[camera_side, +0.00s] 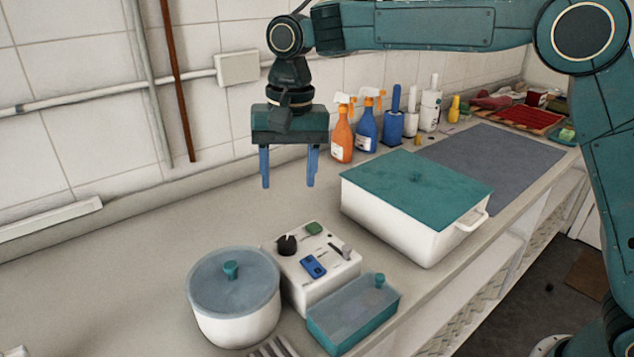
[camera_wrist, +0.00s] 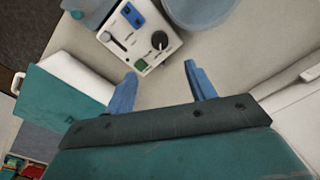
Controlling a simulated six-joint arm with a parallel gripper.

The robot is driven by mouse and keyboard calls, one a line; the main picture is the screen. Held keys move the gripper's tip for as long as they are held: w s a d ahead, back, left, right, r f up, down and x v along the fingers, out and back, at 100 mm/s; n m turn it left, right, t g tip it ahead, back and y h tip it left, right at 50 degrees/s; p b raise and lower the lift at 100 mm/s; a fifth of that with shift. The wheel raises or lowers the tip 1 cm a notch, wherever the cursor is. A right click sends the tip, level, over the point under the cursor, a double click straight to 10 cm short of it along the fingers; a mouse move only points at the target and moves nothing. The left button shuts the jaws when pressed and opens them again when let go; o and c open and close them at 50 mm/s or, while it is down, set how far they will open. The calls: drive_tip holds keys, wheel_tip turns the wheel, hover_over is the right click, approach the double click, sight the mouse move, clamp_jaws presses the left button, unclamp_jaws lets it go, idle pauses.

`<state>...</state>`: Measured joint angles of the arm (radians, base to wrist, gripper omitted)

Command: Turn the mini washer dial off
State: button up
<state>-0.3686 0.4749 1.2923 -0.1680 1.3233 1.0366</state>
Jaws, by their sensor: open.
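The mini washer (camera_side: 315,275) is a small white box on the counter, between a round pot and a teal box. Its black dial (camera_side: 287,245) is on the top panel, with a green button, a blue switch and a slider nearby. In the wrist view the washer (camera_wrist: 137,37) is at the top, and its dial (camera_wrist: 159,40) shows beyond and between the fingertips. My gripper (camera_side: 288,184) is open and empty, with blue fingers pointing down, above the counter and behind the washer. In the wrist view my gripper (camera_wrist: 161,75) is apart from the dial.
A round lidded pot (camera_side: 233,300) stands left of the washer, and a teal lidded box (camera_side: 352,315) close in front on the right. A large white bin with a teal lid (camera_side: 415,205) stands behind right. Spray bottles (camera_side: 342,135) line the wall. The counter at left is clear.

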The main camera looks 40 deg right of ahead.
sight(286, 240)
drive_tip(key=f, duration=1.3)
drive_tip(key=shift+w+a, duration=0.15)
drive_tip(key=shift+a, duration=0.2)
drive_tip(key=c, duration=1)
drive_tip(key=shift+o, duration=0.2)
drive_tip(key=shift+n, duration=0.5)
drive_tip(key=n, duration=0.3)
drive_tip(key=shift+w+r, duration=0.1)
drive_tip(key=shift+n+g, duration=0.3)
drive_tip(key=shift+n, duration=1.7)
